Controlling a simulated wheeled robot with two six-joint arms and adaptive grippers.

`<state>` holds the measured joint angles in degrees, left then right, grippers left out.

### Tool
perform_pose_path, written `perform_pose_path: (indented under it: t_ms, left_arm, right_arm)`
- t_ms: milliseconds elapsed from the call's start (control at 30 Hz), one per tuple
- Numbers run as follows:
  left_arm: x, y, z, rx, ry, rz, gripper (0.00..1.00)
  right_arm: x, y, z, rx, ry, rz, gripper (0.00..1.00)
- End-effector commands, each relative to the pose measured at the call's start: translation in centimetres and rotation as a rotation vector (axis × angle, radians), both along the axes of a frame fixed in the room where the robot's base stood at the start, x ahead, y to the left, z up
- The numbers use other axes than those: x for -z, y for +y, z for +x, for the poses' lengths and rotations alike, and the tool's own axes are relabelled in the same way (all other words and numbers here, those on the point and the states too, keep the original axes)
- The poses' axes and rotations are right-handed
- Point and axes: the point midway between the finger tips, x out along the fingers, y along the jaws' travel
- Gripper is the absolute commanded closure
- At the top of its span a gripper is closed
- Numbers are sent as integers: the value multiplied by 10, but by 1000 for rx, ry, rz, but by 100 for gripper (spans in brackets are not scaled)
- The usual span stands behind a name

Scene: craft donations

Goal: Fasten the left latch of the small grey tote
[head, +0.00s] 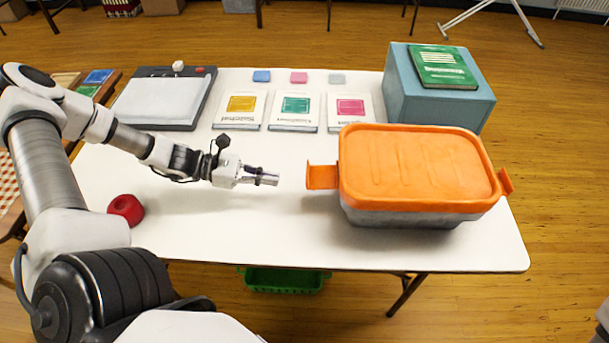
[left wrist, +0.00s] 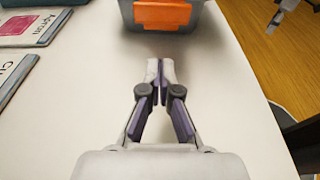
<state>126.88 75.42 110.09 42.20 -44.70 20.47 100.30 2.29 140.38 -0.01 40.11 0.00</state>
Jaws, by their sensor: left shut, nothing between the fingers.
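The small grey tote (head: 400,219) stands on the right half of the white table with its orange lid (head: 415,165) on. Its left latch (head: 322,176) is an orange flap that sticks out sideways from the lid, unfastened. The latch also shows in the left wrist view (left wrist: 162,14), ahead of my fingers, with the grey tote wall (left wrist: 127,12) beside it. My left gripper (head: 276,179) is shut and empty, a short gap left of the latch; its fingertips (left wrist: 160,62) meet in the left wrist view. An arm tip, seemingly my right gripper (left wrist: 288,5), is cut off at the edge.
The right latch (head: 505,181) also sticks out. A blue box (head: 440,97) with a green book (head: 443,67) stands behind the tote. Several cards (head: 295,110) and a grey-lidded device (head: 157,103) lie at the back. A red object (head: 126,209) is at left. The front middle is clear.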

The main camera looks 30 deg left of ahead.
Motion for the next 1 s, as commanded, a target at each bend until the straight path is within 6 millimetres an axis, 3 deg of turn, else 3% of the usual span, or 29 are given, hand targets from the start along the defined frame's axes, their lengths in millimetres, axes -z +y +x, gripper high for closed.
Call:
perform_pose_path:
  t_ms: [33, 100, 300, 500, 1000]
  left_arm:
    - [11, -8, 4, 5, 2, 2, 100]
    - [16, -19, 11, 7, 1, 3, 100]
    - [24, -53, 31, 7, 4, 4, 100]
    - [23, -70, 42, 4, 3, 3, 100]
    - [19, -71, 45, 1, 6, 11, 100]
  right_arm:
    - [16, 0, 0, 0, 1, 0, 54]
    - [30, 0, 0, 0, 1, 0, 54]
    - [59, 0, 0, 0, 1, 0, 54]
    - [64, 0, 0, 0, 1, 0, 54]
    - [61, 0, 0, 0, 0, 0, 54]
